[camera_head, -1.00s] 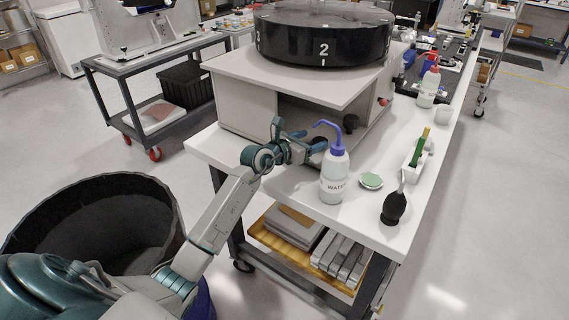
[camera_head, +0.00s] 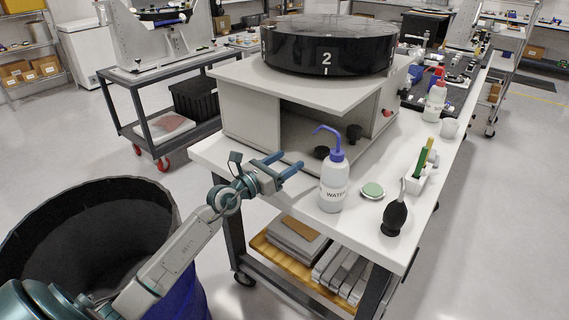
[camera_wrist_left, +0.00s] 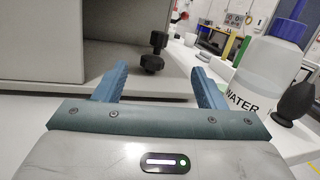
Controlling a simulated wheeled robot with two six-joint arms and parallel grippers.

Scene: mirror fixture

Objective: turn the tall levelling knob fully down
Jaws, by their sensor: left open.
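Two black knobs stand in the open bay under the pale housing. The taller one (camera_head: 354,133) is farther back and right, and its top also shows in the left wrist view (camera_wrist_left: 158,40). The lower one (camera_head: 321,152) is nearer, and in the left wrist view (camera_wrist_left: 152,63) it overlaps the foot of the taller one. My left gripper (camera_head: 289,163) is open and empty at the table's front left edge, apart from both knobs. In the left wrist view its blue fingers (camera_wrist_left: 160,72) point towards the knobs. My right gripper is not in view.
A water bottle (camera_head: 333,186) stands just right of my left gripper. A green-topped tin (camera_head: 372,190), a black blower (camera_head: 394,214) and a white tray (camera_head: 418,180) lie farther right. The housing (camera_head: 249,112) walls the bay at left and above. A dark bin (camera_head: 92,240) stands at the left.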

